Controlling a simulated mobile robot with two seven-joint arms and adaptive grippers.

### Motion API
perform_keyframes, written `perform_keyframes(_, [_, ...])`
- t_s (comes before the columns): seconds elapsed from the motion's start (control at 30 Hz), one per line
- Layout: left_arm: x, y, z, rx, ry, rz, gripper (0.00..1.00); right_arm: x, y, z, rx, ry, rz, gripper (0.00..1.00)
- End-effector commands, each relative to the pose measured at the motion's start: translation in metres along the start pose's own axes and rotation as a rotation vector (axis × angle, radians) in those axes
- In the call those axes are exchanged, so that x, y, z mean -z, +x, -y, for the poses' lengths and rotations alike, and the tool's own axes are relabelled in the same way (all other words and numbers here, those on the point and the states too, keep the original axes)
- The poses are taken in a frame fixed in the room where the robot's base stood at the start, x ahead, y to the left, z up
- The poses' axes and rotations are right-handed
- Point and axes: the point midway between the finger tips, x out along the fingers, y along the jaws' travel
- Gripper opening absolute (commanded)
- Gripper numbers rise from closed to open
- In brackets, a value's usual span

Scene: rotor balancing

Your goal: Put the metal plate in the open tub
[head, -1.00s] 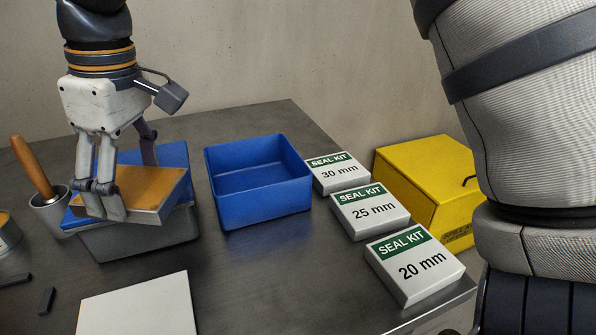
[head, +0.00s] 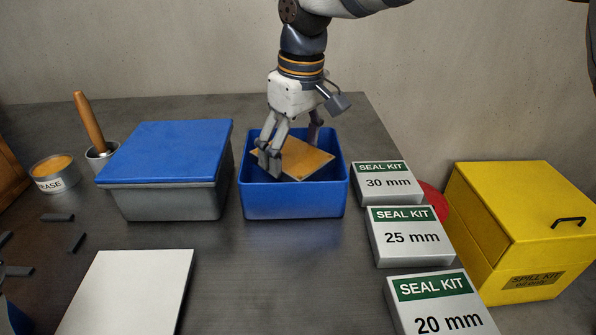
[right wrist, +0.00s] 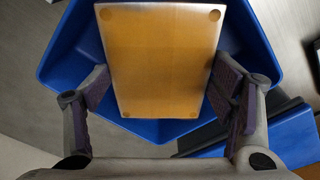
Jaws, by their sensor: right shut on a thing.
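The metal plate (head: 305,157) is a flat, amber-faced rectangle with pale edges. My right gripper (head: 291,150) is shut on it by its opposite edges. The plate is tilted within the mouth of the open blue tub (head: 293,201); I cannot tell whether it touches the tub's floor. In the right wrist view the plate (right wrist: 165,60) lies between the fingers of the gripper (right wrist: 162,92), with the blue tub (right wrist: 65,62) behind it. My left gripper is not in view.
A grey tub with a blue lid (head: 170,150) stands close on the left. Seal kit boxes (head: 410,238) line the right, beside a yellow spill kit box (head: 515,225). A white panel (head: 128,295) lies in front. A grease tin (head: 55,178) is at far left.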

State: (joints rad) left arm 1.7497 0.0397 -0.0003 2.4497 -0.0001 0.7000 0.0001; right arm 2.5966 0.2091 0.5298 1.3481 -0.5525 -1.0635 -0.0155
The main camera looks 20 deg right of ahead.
Motion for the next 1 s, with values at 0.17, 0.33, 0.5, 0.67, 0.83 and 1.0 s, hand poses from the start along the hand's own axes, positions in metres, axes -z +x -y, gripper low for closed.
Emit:
perform_keyframes(0.17, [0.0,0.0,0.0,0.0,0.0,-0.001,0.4,-0.002,0.018,0.0,0.0,0.001,-0.004,0.23])
perform_keyframes(0.33, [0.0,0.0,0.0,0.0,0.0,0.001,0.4,-0.005,0.042,0.0,-0.002,0.0,-0.006,0.23])
perform_keyframes(0.5, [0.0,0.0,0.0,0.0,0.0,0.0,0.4,-0.004,0.041,0.0,-0.003,0.0,-0.007,0.23])
perform_keyframes(0.67, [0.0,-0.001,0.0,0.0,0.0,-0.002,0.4,-0.005,0.044,0.0,-0.003,0.0,-0.006,0.23])
perform_keyframes(0.83, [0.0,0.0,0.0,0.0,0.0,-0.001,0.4,-0.005,0.045,0.0,-0.002,0.0,-0.004,0.96])
perform_keyframes(1.0, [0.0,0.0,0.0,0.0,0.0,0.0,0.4,-0.005,0.046,0.0,-0.002,0.0,-0.004,0.96])
